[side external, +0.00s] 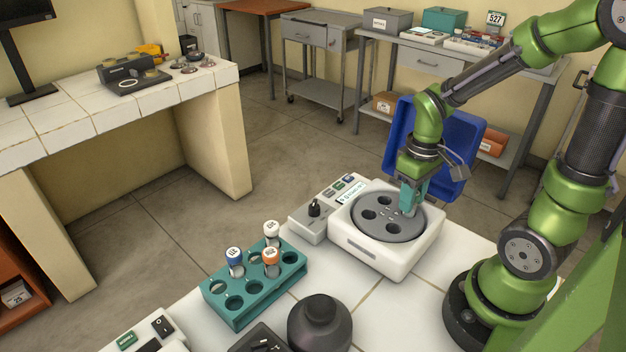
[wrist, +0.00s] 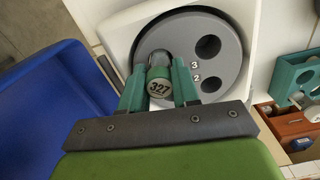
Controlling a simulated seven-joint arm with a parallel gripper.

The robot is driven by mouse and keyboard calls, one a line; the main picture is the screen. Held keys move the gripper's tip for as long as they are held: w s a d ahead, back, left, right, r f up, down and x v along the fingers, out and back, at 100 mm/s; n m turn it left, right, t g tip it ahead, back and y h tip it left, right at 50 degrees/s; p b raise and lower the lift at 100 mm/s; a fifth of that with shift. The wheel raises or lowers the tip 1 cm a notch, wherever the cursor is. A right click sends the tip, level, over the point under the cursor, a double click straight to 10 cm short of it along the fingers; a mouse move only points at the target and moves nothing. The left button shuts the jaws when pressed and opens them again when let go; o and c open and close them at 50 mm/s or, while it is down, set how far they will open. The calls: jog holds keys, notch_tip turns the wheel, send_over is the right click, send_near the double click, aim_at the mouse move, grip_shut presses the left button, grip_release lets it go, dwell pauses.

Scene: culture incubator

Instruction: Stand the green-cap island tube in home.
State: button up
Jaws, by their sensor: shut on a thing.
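In the side external view my gripper (side external: 412,198) points down over the right part of the round grey disc (side external: 396,226), and the tube is mostly hidden there. The disc also shows in the wrist view (wrist: 232,60), with dark holes beside the numbers 3 and 2. The tube's lower end is at the disc; how deep it sits is hidden. No place marked home can be read.
A dark round bottle (side external: 320,325) stands in front. A blue bin (side external: 462,150) is behind my gripper. A control box (side external: 312,228) adjoins the white disc machine (side external: 385,262).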

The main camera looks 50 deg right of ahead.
jog(key=r, duration=0.9)
jog(key=shift+w+a+r, duration=0.15)
jog(key=shift+w+r, duration=0.1)
jog(key=w+a+r+n, duration=0.2)
jog(key=w+a, duration=0.6)
jog(key=n, duration=0.4)
send_over(229, 286)
jog(key=s+a, duration=0.2)
jog(key=s, duration=0.2)
notch_tip(229, 286, down, 3)
jog(key=shift+w+d+f, duration=0.15)
jog(key=shift+f, duration=2.25)
jog(key=shift+f, duration=0.35)
jog(key=shift+f, duration=0.85)
jog(key=shift+f, duration=1.7)
